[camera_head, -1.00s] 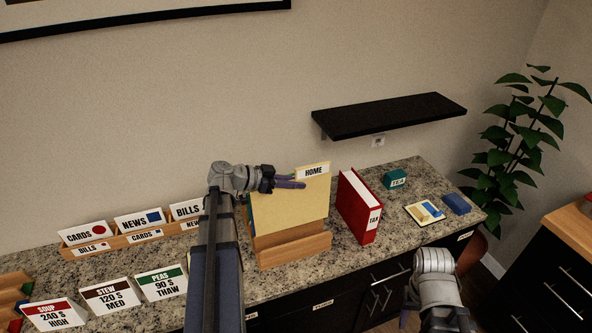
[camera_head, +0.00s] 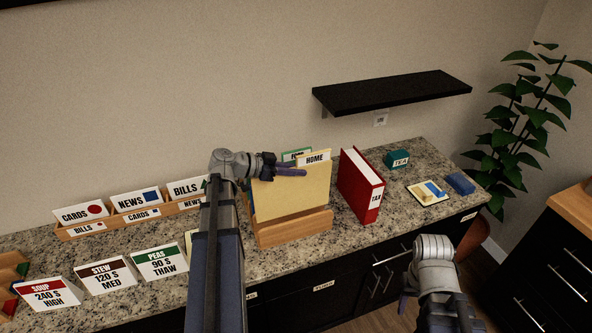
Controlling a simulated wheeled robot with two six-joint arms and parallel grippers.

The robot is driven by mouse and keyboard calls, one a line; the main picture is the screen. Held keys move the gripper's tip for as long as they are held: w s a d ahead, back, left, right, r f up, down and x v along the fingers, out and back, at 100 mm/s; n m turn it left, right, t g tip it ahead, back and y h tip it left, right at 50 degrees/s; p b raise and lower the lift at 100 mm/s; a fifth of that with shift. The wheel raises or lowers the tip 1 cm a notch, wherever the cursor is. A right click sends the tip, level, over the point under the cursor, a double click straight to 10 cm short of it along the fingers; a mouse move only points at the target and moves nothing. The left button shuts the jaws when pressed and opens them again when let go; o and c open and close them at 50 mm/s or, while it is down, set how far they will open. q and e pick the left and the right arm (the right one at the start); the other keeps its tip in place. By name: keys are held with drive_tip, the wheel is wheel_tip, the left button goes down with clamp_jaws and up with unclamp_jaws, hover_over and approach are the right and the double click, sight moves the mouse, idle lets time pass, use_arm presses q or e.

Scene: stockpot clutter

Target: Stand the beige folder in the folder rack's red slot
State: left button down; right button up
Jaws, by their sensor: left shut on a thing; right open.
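The beige folder (camera_head: 292,194) with a HOME tab (camera_head: 315,160) stands upright in the wooden folder rack (camera_head: 296,228). Its lower edge is hidden behind the rack's front board. My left gripper (camera_head: 297,171) is shut on the folder's top edge, left of the tab. A green tab (camera_head: 295,154) of another folder shows just behind it. The slot colours are hidden, so I cannot tell which slot the beige folder is in. My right gripper (camera_head: 404,303) is open and apart from the rack, low at the front; my arm hides much of it.
A red TAX binder (camera_head: 361,186) stands close to the rack's right. A teal TEA box (camera_head: 397,159), a notepad (camera_head: 426,192) and a blue block (camera_head: 460,184) lie further right. A card holder (camera_head: 130,219) and several label cards (camera_head: 104,276) are at left.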

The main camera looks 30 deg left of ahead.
use_arm(q)
wheel_tip(320, 180, down, 8)
drive_tip(key=b, duration=0.7)
drive_tip(key=shift+r, duration=0.15)
use_arm(e)
wheel_tip(320, 180, down, 8)
drive_tip(key=shift+r, duration=0.15)
use_arm(q)
drive_tip(key=c, duration=0.8)
unclamp_jaws()
wheel_tip(320, 180, up, 7)
drive_tip(key=p, duration=0.7)
use_arm(e)
wheel_tip(320, 180, up, 7)
